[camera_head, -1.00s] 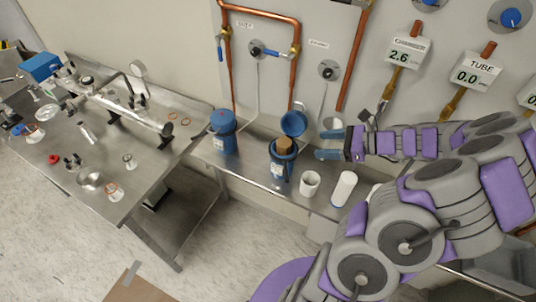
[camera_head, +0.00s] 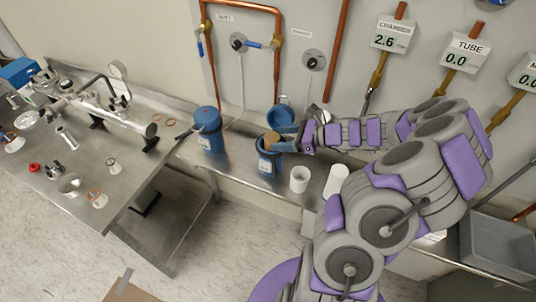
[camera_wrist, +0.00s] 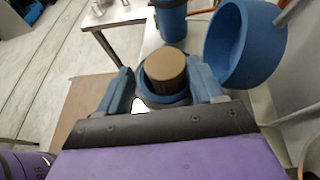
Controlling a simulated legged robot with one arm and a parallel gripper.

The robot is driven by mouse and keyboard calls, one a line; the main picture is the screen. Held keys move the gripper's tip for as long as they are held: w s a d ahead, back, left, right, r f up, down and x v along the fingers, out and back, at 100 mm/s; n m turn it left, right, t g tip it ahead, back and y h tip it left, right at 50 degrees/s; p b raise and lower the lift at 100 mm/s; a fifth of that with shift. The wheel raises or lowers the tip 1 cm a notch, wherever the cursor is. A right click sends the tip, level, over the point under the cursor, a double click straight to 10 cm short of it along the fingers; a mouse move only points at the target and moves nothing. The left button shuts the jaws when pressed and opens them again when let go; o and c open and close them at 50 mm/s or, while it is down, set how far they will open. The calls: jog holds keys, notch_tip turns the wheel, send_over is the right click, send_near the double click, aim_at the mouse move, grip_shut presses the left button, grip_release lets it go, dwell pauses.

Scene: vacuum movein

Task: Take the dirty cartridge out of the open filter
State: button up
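The open filter is a blue canister (camera_head: 268,164) with a white label, standing on the metal bench; it also shows in the wrist view (camera_wrist: 150,99). The brown dirty cartridge (camera_head: 272,139) sits upright in it, its top above the rim; in the wrist view the cartridge (camera_wrist: 166,70) lies between my fingers. My gripper (camera_head: 283,136) reaches in from the right at the height of the cartridge's top. In the wrist view my gripper (camera_wrist: 163,86) has its blue fingers apart, one each side of the cartridge, with a gap at the left finger. Contact on the right is unclear.
A blue lid or bowl (camera_head: 281,117) is behind the canister, close to my right finger in the wrist view (camera_wrist: 245,45). A closed blue filter (camera_head: 208,132) stands to the left. A white cup (camera_head: 299,179) and white cylinder (camera_head: 335,183) stand right of the canister.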

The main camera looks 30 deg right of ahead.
aim_at(276, 137)
jog(key=shift+w+d+f+b, duration=0.35)
jog(key=shift+w+f, duration=0.15)
jog(key=shift+f, duration=0.1)
jog(key=shift+w+f, duration=0.15)
jog(key=shift+w, duration=0.1)
jog(key=a, duration=0.1)
jog(key=w+a, duration=0.1)
jog(key=a, duration=0.1)
jog(key=a+b, duration=0.1)
jog(key=shift+w+a+f, duration=0.15)
jog(key=shift+w+a, duration=0.15)
jog(key=shift+w, duration=0.05)
jog(key=shift+d+f, duration=0.1)
jog(key=shift+d, duration=1.05)
jog(key=c, duration=0.5)
jog(key=shift+a, duration=0.5)
jog(key=c, duration=0.6)
jog(key=shift+c, duration=0.7)
jog(key=shift+d, duration=0.15)
